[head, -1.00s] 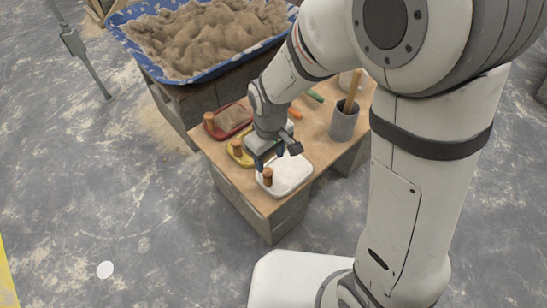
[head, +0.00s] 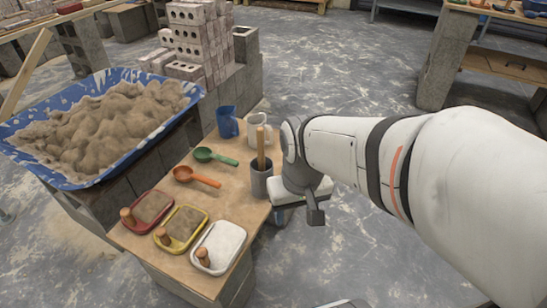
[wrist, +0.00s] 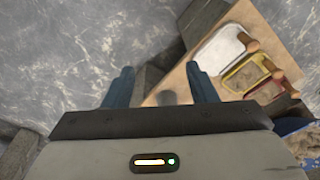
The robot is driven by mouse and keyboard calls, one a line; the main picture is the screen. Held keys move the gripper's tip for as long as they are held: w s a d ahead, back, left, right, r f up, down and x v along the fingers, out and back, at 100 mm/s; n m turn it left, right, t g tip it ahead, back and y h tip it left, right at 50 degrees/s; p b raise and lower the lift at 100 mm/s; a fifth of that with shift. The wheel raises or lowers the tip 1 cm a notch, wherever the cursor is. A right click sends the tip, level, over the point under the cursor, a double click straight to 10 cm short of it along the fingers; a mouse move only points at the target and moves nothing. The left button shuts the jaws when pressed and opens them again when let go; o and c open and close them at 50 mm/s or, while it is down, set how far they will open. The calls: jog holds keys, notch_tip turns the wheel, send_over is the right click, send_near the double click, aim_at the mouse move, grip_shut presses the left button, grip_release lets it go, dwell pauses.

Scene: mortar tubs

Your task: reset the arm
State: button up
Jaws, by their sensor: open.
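My gripper (head: 315,212) is off the right edge of the wooden tabletop in the head view, beside the grey cup. In the wrist view my gripper (wrist: 160,84) shows two blue fingers spread apart with nothing between them. The white tray (head: 219,247) with white powder lies on the table's near end, clear of my gripper. The wrist view also shows this white tray (wrist: 216,50) beyond the right finger. My arm reaches in from the right and hides part of the floor.
A yellow tray (head: 181,230) and a red tray (head: 147,208) hold brown material. A blue tub (head: 185,92) of sand is left. Floor right is open.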

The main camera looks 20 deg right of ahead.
jog(key=shift+d, duration=0.1)
notch_tip(320, 180, up, 32)
jog(key=t+p, duration=0.1)
jog(key=p, duration=2.8)
jog(key=shift+s, duration=0.3)
